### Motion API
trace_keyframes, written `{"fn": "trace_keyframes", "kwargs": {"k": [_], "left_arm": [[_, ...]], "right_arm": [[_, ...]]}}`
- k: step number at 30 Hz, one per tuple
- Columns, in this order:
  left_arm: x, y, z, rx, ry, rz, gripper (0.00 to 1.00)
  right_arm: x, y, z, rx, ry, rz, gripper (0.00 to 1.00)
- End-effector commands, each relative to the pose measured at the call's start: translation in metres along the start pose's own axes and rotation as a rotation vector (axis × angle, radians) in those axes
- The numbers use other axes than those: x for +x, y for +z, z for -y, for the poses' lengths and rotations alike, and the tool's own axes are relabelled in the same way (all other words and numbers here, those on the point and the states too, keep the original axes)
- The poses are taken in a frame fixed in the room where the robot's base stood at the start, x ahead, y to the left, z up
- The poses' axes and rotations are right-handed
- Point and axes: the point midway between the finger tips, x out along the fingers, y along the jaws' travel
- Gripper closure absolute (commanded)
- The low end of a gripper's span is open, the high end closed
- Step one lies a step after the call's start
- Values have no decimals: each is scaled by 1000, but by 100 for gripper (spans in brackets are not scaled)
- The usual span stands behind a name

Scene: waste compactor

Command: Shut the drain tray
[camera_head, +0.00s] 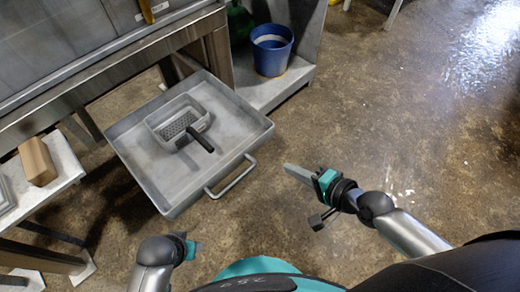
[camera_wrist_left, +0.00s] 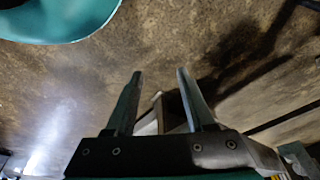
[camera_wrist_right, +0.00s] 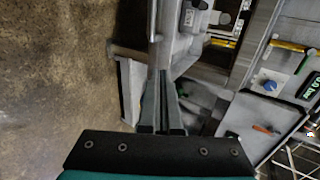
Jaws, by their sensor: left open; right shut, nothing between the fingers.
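The drain tray (camera_head: 128,160) is a shallow grey metal tray, pulled out from under the steel bench. A bar handle (camera_head: 232,178) is on its near right side. A perforated grey strainer (camera_head: 178,117) with a black handle lies in the tray. My right gripper (camera_head: 287,168) is shut and empty, just right of the bar handle, with a gap between them in the head view. Its closed fingers also show in the right wrist view (camera_wrist_right: 160,85). My left gripper (camera_head: 199,248) is low, nearer me than the tray; its fingers are apart and empty in the left wrist view (camera_wrist_left: 160,85).
A blue bucket (camera_head: 272,52) stands on a low grey shelf (camera_head: 290,85) behind the tray. A small table with a tan block (camera_head: 37,162) is at the left. The steel bench (camera_head: 110,70) is above the tray's far side.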

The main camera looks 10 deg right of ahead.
Motion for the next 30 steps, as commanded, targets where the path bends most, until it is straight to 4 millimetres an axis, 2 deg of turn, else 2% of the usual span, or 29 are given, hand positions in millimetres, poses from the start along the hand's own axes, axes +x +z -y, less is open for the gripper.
{"fn": "trace_keyframes", "kwargs": {"k": [8, 24, 30], "left_arm": [[-19, -18, 1, -3, -2, -42, 46], [-74, -45, 3, -6, -7, -129, 46], [-93, -49, 4, -7, -9, -155, 46]], "right_arm": [[36, 0, -2, 0, -1, 0, 100], [98, 1, -3, -2, 1, 0, 100], [119, 0, 11, -3, 1, 0, 100]]}}
